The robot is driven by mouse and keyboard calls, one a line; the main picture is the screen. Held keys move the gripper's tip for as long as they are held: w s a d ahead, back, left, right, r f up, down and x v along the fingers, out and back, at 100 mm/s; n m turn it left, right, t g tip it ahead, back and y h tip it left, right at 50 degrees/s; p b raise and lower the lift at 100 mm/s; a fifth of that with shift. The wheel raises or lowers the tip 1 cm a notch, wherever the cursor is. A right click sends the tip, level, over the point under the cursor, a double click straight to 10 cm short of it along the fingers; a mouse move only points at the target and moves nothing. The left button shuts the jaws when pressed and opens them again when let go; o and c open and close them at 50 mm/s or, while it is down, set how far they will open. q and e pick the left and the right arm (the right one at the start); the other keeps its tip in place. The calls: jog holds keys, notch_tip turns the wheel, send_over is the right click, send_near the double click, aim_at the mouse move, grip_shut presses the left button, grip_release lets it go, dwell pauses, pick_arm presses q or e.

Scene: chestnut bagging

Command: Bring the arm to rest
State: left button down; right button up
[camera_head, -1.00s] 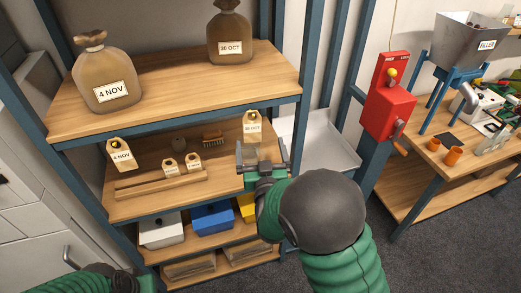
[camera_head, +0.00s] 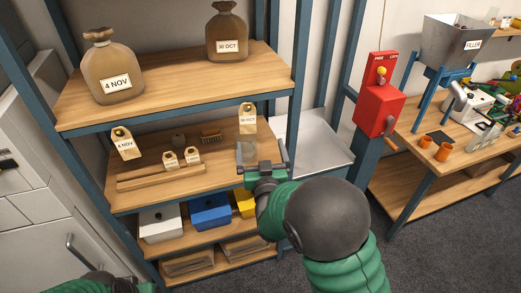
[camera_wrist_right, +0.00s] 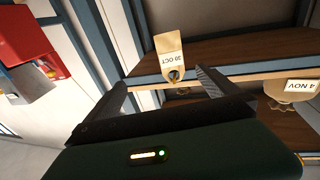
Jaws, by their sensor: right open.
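My right gripper (camera_head: 262,168) is open and empty in front of the right end of the middle shelf. Its two fingers also show spread in the right wrist view (camera_wrist_right: 160,92). In the right wrist view the tag (camera_wrist_right: 169,54) shows upside down beyond the gap between the fingers.
Sacks marked 4 NOV (camera_head: 113,68) and 30 OCT (camera_head: 227,35) stand on the top shelf (camera_head: 170,85). A red box (camera_head: 379,100) and a workbench (camera_head: 440,150) are to the right.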

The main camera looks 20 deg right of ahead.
jog(key=s+f+g+y, duration=0.2)
jog(key=s+f+g, duration=0.5)
jog(key=f, duration=0.3)
jog(key=s+d+f+n+g, duration=0.1)
jog(key=s+f+g, duration=0.2)
jog(key=s, duration=0.7)
jog(key=s+d+f+g+y, duration=0.1)
jog(key=s+d+f+g, duration=0.1)
jog(key=s+g, duration=0.4)
jog(key=s+f, duration=0.1)
jog(key=s, duration=0.4)
jog(key=shift+f+n, duration=0.3)
jog(key=shift+n, duration=0.1)
jog(key=shift+w+a, duration=0.1)
jog(key=shift+w, duration=0.05)
